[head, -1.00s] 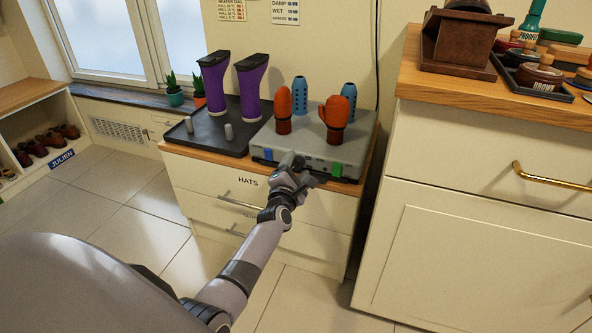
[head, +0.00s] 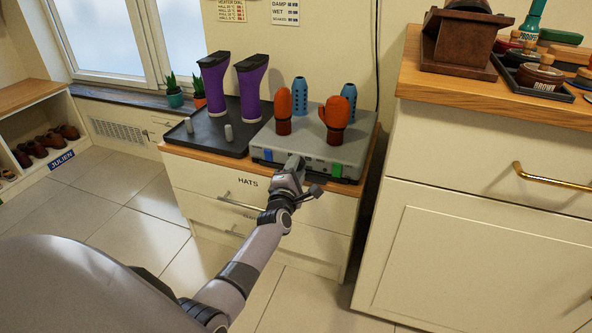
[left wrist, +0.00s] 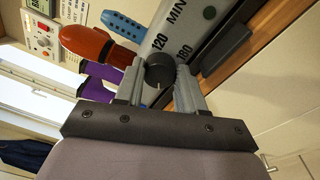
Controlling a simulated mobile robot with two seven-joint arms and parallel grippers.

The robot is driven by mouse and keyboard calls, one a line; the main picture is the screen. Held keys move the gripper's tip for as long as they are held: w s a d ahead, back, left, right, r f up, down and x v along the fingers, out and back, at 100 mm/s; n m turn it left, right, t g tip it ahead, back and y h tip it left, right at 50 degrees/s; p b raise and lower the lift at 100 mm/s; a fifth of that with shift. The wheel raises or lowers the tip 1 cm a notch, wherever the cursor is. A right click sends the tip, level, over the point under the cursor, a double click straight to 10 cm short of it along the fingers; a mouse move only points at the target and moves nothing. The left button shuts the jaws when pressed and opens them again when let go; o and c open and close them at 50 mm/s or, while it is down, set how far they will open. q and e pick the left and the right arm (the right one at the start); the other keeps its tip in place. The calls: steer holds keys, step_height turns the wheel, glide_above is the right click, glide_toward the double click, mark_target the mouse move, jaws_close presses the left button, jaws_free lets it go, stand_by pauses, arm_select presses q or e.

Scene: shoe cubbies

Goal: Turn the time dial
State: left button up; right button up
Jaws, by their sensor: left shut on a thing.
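The time dial (left wrist: 159,70) is a dark round knob on the front of a grey dryer unit (head: 335,152). In the left wrist view it sits between the two fingers of my left gripper (left wrist: 160,74), which is shut on it. A small pale mark shows on the knob's lower edge. The printed "120", "MIN" and "180" show on the panel near it. In the head view my left gripper (head: 297,164) is against the unit's front and hides the dial. My right gripper is not in view.
Orange gloves (head: 336,118) and blue perforated posts (head: 300,96) stand on the unit. Purple boots (head: 250,88) stand on a black tray (head: 205,138) at left. A taller wooden-topped cabinet (head: 480,210) rises close on the right. Floor in front is clear.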

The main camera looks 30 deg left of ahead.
arm_select(q)
steer(key=shift+s+a+f+m+h+p, duration=0.15)
steer(key=shift+m+h+p, duration=0.3)
steer(key=shift+m, duration=5.4)
steer(key=shift+w+a+m+h+p, duration=0.15)
steer(key=shift+m+h, duration=0.55)
steer(key=shift+m, duration=5.1)
steer(key=shift+s+a+f+m+h+p, duration=0.15)
steer(key=shift+m+h+p, duration=0.3)
steer(key=shift+m, duration=5.4)
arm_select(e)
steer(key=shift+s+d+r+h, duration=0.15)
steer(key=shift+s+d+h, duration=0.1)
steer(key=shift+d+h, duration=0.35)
arm_select(q)
steer(key=shift+r, duration=0.15)
steer(key=o, duration=1)
steer(key=shift+o, duration=0.2)
